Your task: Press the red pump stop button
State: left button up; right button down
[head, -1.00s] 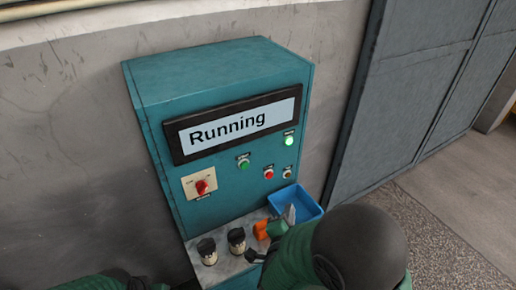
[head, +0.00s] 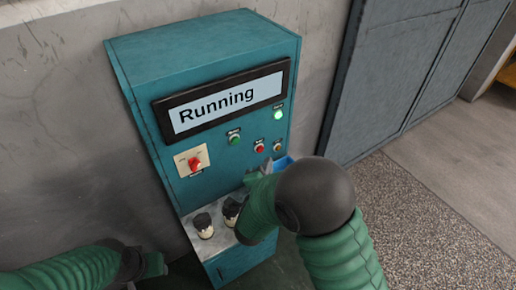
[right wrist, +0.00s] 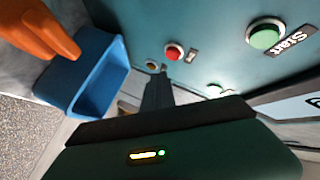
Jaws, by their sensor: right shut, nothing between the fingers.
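The red button (head: 259,148) is on the front of the teal cabinet (head: 205,55), right of a green button (head: 235,139). The red button also shows in the right wrist view (right wrist: 174,52), left of the green button labelled "Start" (right wrist: 265,35). The cabinet display (head: 215,105) reads "Running" and a green lamp (head: 278,114) is lit. My right gripper (head: 267,164) is shut and empty, just below the red button; its dark fingers show in the right wrist view (right wrist: 156,92), apart from the button. My left gripper (head: 150,266) is low at the left; its fingers are unclear.
A small yellowish button (head: 278,146) is right of the red one.

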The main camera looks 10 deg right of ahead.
aim_at(260, 149)
jog(key=x, duration=0.2)
jog(key=shift+w+a+r, duration=0.1)
jog(key=shift+w, duration=0.35)
pick_arm(q)
jog(key=shift+d+f, duration=0.15)
jog(key=shift+d, duration=0.1)
pick_arm(e)
jog(key=shift+s+a+r, duration=0.1)
jog(key=shift+s+a, duration=0.05)
jog(key=shift+a, duration=0.35)
pick_arm(q)
jog(key=shift+d, duration=0.3)
pick_arm(e)
jog(key=shift+d, duration=0.35)
pick_arm(q)
jog(key=shift+a, duration=0.2)
pick_arm(e)
jog(key=shift+a, duration=0.25)
pick_arm(q)
jog(key=shift+d, duration=0.1)
pick_arm(e)
jog(key=shift+d, duration=0.15)
jog(key=shift+w, duration=0.4)
